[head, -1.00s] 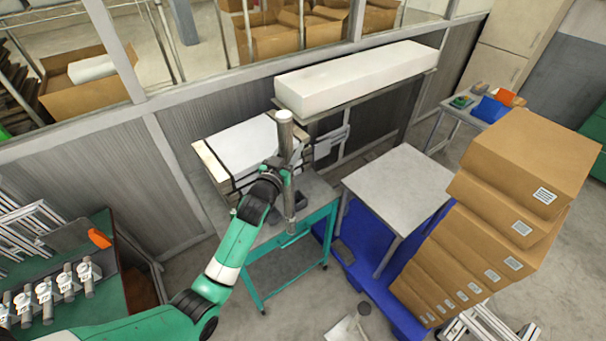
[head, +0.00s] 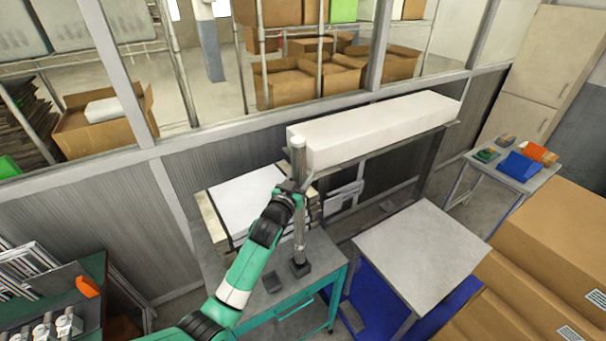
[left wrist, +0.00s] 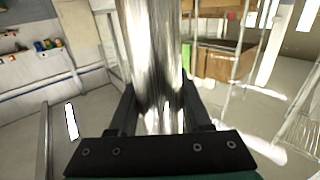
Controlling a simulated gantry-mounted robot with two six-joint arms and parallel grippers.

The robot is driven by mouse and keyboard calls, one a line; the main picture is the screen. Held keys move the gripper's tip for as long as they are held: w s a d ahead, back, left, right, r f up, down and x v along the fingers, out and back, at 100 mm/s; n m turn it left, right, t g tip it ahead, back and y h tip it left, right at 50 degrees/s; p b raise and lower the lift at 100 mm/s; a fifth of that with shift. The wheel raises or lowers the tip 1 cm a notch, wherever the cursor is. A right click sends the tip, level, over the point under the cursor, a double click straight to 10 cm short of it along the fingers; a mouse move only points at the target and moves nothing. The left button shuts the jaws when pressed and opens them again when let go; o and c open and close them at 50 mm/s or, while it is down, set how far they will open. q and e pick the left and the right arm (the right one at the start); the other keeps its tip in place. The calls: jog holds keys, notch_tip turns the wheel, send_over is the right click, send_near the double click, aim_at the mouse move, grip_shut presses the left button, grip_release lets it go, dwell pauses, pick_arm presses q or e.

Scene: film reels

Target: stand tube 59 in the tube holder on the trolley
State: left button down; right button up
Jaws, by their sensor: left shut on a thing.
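A long grey metal tube (head: 299,228) stands about upright over the trolley (head: 226,270), which has a grey top and teal frame. No number is readable on it. My left gripper (head: 294,189) is shut around its upper part. The left wrist view shows the shiny tube (left wrist: 150,50) between the fingers of my left gripper (left wrist: 150,118). A dark block (head: 302,269), seemingly the tube holder, sits on the trolley under the tube's lower end. I cannot tell whether that end is inside it or just above. My right gripper is not in view.
Another dark grey item (head: 271,282) lies on the trolley. A white-topped stack (head: 245,205) stands behind, close to the arm. A long white box (head: 375,130) lies on a shelf behind the tube. A bare grey table (head: 420,250) and cardboard boxes (head: 550,260) are to the right.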

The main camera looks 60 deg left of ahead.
aim_at(299, 213)
pick_arm(q)
jog(key=shift+f+b, duration=2.25)
jog(key=shift+f, duration=0.45)
jog(key=shift+f+b, duration=0.7)
jog(key=shift+b, duration=0.1)
jog(key=c, duration=0.6)
grip_release()
jog(key=shift+r, duration=0.1)
jog(key=p+v, duration=0.4)
jog(key=v, duration=0.7)
jog(key=shift+s, duration=0.1)
